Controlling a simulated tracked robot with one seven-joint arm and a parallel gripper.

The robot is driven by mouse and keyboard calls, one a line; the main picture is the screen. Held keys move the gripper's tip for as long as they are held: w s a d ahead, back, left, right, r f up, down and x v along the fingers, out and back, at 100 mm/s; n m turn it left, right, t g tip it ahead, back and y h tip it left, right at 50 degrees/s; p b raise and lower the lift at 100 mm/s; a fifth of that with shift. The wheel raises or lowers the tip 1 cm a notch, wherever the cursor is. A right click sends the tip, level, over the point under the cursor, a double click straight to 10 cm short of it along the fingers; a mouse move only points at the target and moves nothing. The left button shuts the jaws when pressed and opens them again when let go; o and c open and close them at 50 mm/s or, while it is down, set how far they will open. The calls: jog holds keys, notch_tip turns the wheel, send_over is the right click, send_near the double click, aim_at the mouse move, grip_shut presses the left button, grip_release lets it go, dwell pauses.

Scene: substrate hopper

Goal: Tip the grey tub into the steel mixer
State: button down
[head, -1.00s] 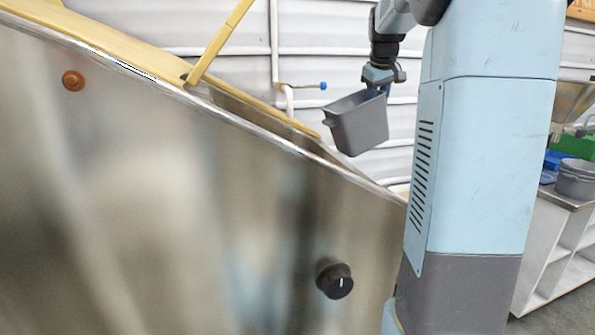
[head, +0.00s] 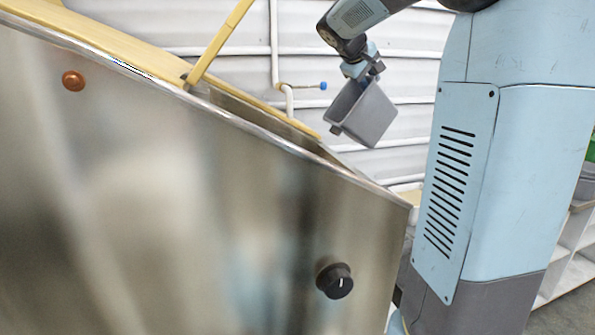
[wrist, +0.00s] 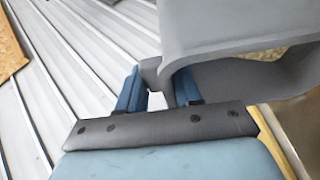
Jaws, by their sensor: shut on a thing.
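The grey tub (head: 368,116) hangs from my gripper (head: 367,78) in the head view, tilted with its open side toward the upper left. In the wrist view my gripper (wrist: 156,92) is shut on a part of the tub (wrist: 215,30), with one blue finger on each side. What lies inside the tub is hidden. The steel mixer (head: 200,200) fills the left and middle of the head view. Its opening lies along the sloped top edge. The tub is at the right end of that opening, higher up and apart from the rim in the picture.
A yellow lid or frame (head: 120,45) with an upright yellow bar (head: 220,45) runs along the mixer's top. A black knob (head: 334,281) is on its front. A white pipe with a blue-handled valve (head: 322,86) is on the ribbed wall behind. White shelving (head: 575,250) stands at the right.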

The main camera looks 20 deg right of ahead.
jog(key=shift+a+r+h, duration=0.1)
jog(key=shift+a+h, duration=0.4)
jog(key=shift+a, duration=0.05)
jog(key=s+a+f+n+t+h, duration=0.1)
jog(key=a+f+n+t+h, duration=0.2)
jog(key=a+h, duration=0.6)
jog(key=shift+a+f+n+t, duration=0.15)
jog(key=shift+a+n+t, duration=0.45)
jog(key=shift+a, duration=1.65)
jog(key=shift+d, duration=0.1)
